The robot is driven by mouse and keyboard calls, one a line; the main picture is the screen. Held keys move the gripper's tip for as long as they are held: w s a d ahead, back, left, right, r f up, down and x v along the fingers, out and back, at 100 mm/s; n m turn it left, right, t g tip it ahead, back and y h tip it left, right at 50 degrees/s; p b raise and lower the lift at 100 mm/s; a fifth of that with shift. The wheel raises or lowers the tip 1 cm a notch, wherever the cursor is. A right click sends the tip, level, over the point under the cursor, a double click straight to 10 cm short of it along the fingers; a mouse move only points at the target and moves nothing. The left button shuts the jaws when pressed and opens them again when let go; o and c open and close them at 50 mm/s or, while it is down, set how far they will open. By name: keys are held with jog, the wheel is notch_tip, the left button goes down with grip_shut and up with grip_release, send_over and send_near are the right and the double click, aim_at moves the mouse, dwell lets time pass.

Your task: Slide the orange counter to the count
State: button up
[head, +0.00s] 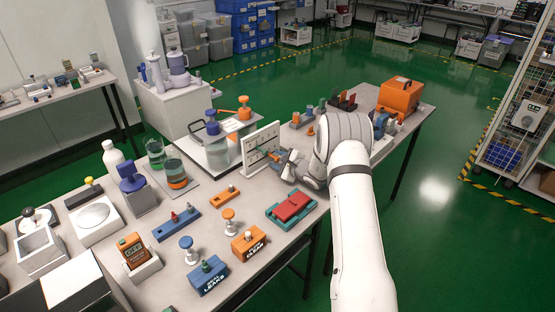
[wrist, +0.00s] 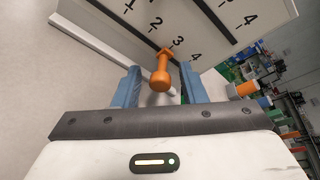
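The white counting board (head: 258,142) stands upright on the table in the head view. In the wrist view the board (wrist: 205,25) shows a dark slot with marks 1 to 4, and part of a second slot with 3 and 4. The orange counter (wrist: 161,74) is a knob on the first slot, close to the 3 mark. My gripper (wrist: 160,82) is open, with one blue finger on each side of the counter and gaps visible between. In the head view my gripper (head: 280,160) is at the board's face, and the arm hides part of that area.
A red-and-teal block (head: 291,207) lies on the table in front of the board. An orange case (head: 400,95) stands at the far right end. A glass-sided stand (head: 212,150) is left of the board. Several small testers crowd the left part of the table.

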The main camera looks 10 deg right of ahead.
jog(key=shift+w+a+f, duration=0.1)
jog(key=shift+w+a, duration=0.05)
jog(key=shift+c, duration=0.2)
grip_shut()
dwell(0.3)
